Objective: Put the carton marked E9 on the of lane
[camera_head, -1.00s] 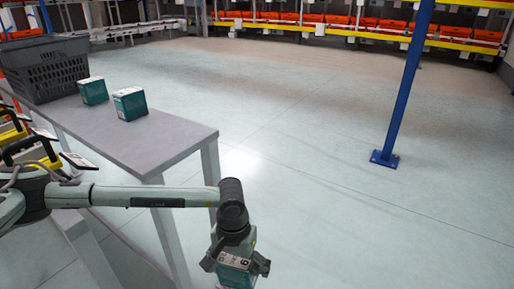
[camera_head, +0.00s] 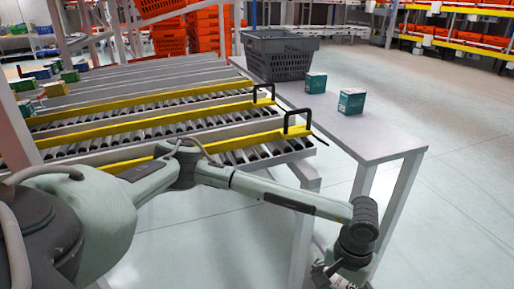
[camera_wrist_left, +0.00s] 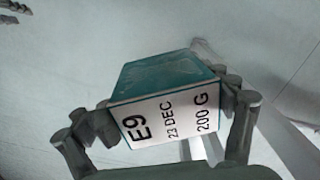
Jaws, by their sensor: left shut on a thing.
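The teal carton with a white label reading E9, 23 DEC, 200 G (camera_wrist_left: 168,118) is held in my left gripper (camera_wrist_left: 170,105), with fingers on both sides of it in the left wrist view. In the head view my left gripper (camera_head: 341,274) hangs low at the bottom edge, in front of the table, and the carton there is mostly cut off. Roller lanes with yellow rails (camera_head: 150,122) lie to the left of the gripper. No lane marking is readable. My right gripper is out of view.
A grey table (camera_head: 375,143) carries a dark grey basket (camera_head: 280,57) and two teal cartons, one nearer (camera_head: 351,101) and one farther (camera_head: 316,82). Black hoop handles (camera_head: 297,118) rise at the lane ends. Orange totes (camera_head: 205,30) stand behind. Open floor lies right.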

